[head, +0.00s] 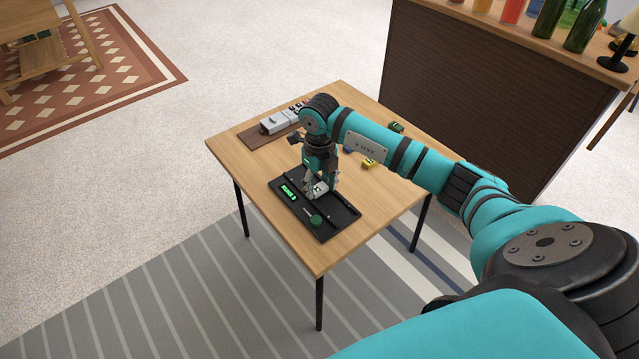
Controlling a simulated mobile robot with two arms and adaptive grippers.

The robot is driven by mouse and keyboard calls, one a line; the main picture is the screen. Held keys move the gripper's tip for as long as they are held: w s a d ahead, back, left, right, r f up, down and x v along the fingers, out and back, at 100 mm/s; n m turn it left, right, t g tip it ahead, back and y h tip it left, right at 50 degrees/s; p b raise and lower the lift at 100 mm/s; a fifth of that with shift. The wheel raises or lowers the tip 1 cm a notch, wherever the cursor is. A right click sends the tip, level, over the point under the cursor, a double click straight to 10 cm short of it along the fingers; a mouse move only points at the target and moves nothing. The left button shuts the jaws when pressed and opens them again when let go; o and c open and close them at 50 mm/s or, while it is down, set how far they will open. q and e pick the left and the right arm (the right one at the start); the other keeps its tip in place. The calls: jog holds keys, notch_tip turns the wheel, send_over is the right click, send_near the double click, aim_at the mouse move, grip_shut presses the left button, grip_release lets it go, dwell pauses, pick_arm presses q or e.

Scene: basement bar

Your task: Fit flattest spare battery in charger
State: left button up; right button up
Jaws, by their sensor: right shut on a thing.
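My right gripper (319,184) reaches down over a black tray-like unit (347,207) on the wooden table. It is shut on a small pale grey block, probably a battery, low over the unit; the fingers partly hide it, and I cannot tell whether it touches. The unit, which looks like the charger, has a lit green display (289,192) at its left and a round dark green piece (316,220) near its front. A yellow block (369,163), a dark green block (396,127) and a partly hidden blue block (348,150), possibly spare batteries, lie beyond. My left gripper is out of view.
A grey-white device (279,121) rests on a brown mat (257,138) at the table's back left. The table's (325,257) front corner is bare. A dark bar counter (470,95) with bottles stands behind at the right. My right arm hides part of the table.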

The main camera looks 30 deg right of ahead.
jog(key=shift+s+f, duration=0.2)
jog(key=shift+f, duration=0.05)
jog(key=o, duration=1.2)
jog(key=shift+f, duration=0.1)
jog(key=shift+c, duration=0.2)
jog(key=shift+w, duration=0.1)
jog(key=shift+r, duration=0.25)
notch_tip(320, 180, up, 12)
jog(key=shift+f, duration=0.2)
